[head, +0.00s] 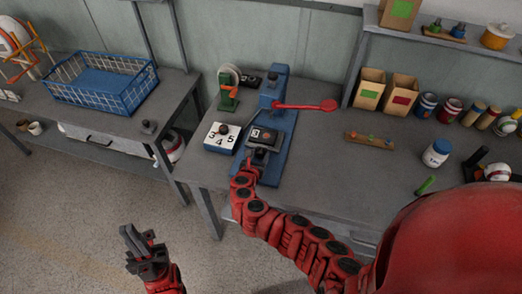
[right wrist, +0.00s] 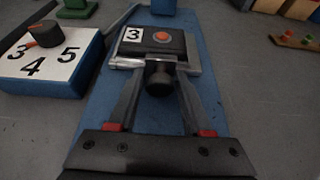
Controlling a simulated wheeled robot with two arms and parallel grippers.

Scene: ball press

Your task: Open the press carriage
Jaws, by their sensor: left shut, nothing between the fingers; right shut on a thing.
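The blue press (head: 272,100) stands on the grey workbench, with its red lever (head: 310,105) sticking out to the right. Its carriage (head: 264,137), a dark plate with a white label "3" and an orange-red round piece on top, lies on the blue base. In the right wrist view the carriage (right wrist: 150,45) has a black knob (right wrist: 158,80) at its near edge. My right gripper (right wrist: 158,88) is shut on this knob; in the head view the arm hides much of the grip. My left gripper (head: 138,245) is shut and empty, low over the floor away from the bench.
A white-topped selector box (head: 222,138) marked 3, 4, 5 with a dark knob stands left of the press. A green device (head: 228,92) stands behind it. A wooden strip with small pegs (head: 370,142) and a white jar (head: 436,153) lie to the right. A blue basket (head: 100,88) is on the left table.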

